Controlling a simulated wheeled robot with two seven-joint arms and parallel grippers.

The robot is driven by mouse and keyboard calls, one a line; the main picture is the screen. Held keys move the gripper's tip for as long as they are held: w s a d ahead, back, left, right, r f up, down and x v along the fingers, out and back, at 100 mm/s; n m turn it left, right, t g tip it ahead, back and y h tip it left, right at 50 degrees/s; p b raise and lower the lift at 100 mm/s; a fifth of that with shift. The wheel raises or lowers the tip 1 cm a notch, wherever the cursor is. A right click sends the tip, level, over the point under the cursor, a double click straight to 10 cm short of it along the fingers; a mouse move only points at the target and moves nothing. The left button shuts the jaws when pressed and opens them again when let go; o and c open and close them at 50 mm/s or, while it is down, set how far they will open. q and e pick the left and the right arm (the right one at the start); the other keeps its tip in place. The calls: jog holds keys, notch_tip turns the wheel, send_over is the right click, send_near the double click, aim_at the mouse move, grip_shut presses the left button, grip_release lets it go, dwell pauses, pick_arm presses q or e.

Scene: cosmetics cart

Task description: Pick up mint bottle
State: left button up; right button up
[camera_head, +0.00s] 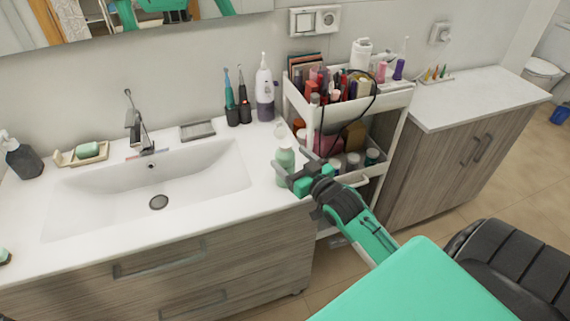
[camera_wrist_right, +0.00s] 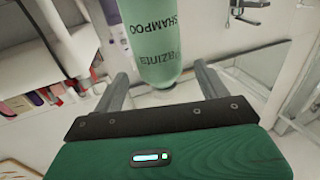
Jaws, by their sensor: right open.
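The mint bottle (camera_head: 285,163) stands upright near the right front end of the white sink counter in the head view. In the right wrist view the mint bottle (camera_wrist_right: 150,40) shows the word SHAMPOO, upside down in the picture, and lies between and just ahead of the two fingers. My right gripper (camera_head: 288,176) is open at the bottle, with its fingers on either side of it; the wrist view also shows my right gripper (camera_wrist_right: 160,88). Whether a finger touches the bottle cannot be told. My left gripper is not in view at the counter.
A white cart (camera_head: 398,99) full of cosmetics stands right of the counter, close to my right gripper. The sink basin (camera_head: 205,175) lies to the left. A white and purple bottle (camera_head: 264,88) and electric toothbrushes (camera_head: 244,98) stand behind the mint bottle. A wooden cabinet (camera_head: 465,160) is at the right.

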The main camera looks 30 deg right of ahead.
jog(key=w, duration=0.1)
jog(key=w+p, duration=0.1)
jog(key=w, duration=0.1)
jog(key=w+f, duration=0.1)
jog(key=w, duration=0.1)
jog(key=shift+a+p, duration=0.15)
jog(key=shift+p, duration=0.2)
jog(key=c, duration=1.1)
